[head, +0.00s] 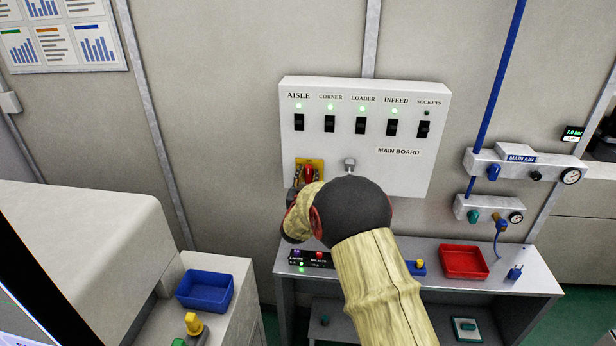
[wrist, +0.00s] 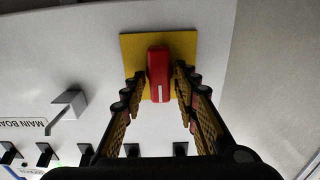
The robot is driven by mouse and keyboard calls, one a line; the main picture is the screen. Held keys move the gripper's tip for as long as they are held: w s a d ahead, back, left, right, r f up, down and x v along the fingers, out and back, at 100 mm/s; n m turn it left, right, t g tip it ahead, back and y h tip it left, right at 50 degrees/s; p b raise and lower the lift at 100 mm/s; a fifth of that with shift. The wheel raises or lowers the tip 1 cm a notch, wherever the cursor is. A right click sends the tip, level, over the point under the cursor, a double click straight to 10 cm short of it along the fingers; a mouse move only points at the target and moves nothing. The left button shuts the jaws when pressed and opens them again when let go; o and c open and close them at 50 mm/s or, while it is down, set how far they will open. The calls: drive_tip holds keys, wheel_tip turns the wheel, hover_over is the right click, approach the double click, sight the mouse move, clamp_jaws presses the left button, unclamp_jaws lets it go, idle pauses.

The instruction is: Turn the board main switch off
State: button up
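The white main board (head: 395,175) hangs on the wall, with a row of black switches labelled AISLE, CORNER, LOADER, INFEED and SOCKETS. Below AISLE is the main switch, a red handle (head: 309,173) on a yellow plate (head: 318,164). In the wrist view the red handle (wrist: 159,75) stands along the picture's vertical on the yellow plate (wrist: 187,44). My gripper (wrist: 159,82) has its fingers apart, one on each side of the handle. A narrow gap seems to show on both sides; contact is not clear. In the head view my arm hides most of the gripper.
A grey bracket (head: 349,164) sticks out of the board right of the main switch, and also shows in the wrist view (wrist: 68,106). Below is a bench with a red tray (head: 463,262). Blue air piping (head: 497,75) runs down the wall at right.

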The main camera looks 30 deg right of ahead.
drive_tip(key=c, duration=0.6)
clamp_jaws()
drive_tip(key=shift+n, duration=0.3)
drive_tip(key=n, duration=0.3)
drive_tip(key=shift+a+n+p, duration=0.1)
drive_tip(key=shift+n+p, duration=0.2)
drive_tip(key=n, duration=0.3)
drive_tip(key=shift+w+a+n+p, duration=0.1)
drive_tip(key=shift+n+p, duration=0.2)
drive_tip(key=shift+p, duration=0.1)
drive_tip(key=n+p, duration=0.1)
drive_tip(key=n, duration=0.4)
drive_tip(key=shift+a+f+p, duration=0.1)
drive_tip(key=shift+f+p, duration=0.1)
drive_tip(key=shift+p, duration=0.15)
drive_tip(key=n, duration=0.2)
drive_tip(key=n+p, duration=0.1)
drive_tip(key=n, duration=0.2)
drive_tip(key=shift+w+f, duration=0.1)
drive_tip(key=shift+f, duration=0.1)
